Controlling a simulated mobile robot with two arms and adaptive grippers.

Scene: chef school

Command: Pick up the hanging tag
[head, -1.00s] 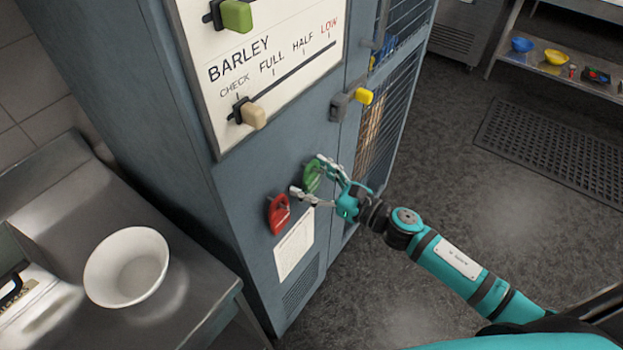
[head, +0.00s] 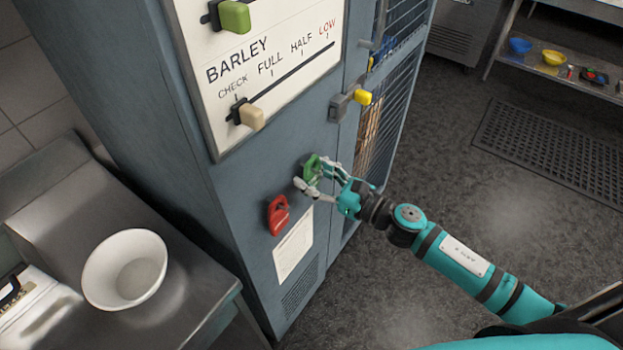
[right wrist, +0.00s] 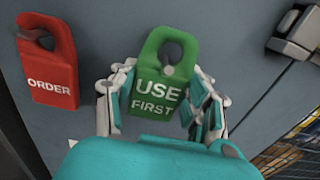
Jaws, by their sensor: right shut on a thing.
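A green hanging tag (head: 312,168) marked "USE FIRST" hangs on the front of the grey cabinet. It also shows in the right wrist view (right wrist: 158,85), upright, with a peg in its hole. A red hanging tag (head: 278,214) marked "ORDER" hangs to its left and shows in the right wrist view (right wrist: 50,75). My right gripper (head: 308,187) is shut on the green tag, with its fingers at the tag's two sides (right wrist: 160,105). My left gripper is not in view.
The cabinet (head: 240,200) carries a BARLEY level panel (head: 255,95) with sliders and a latch with a yellow knob (head: 362,97). A white paper (head: 293,245) is below the tags. A white bowl (head: 125,250) stands on the steel counter (head: 190,290) at left.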

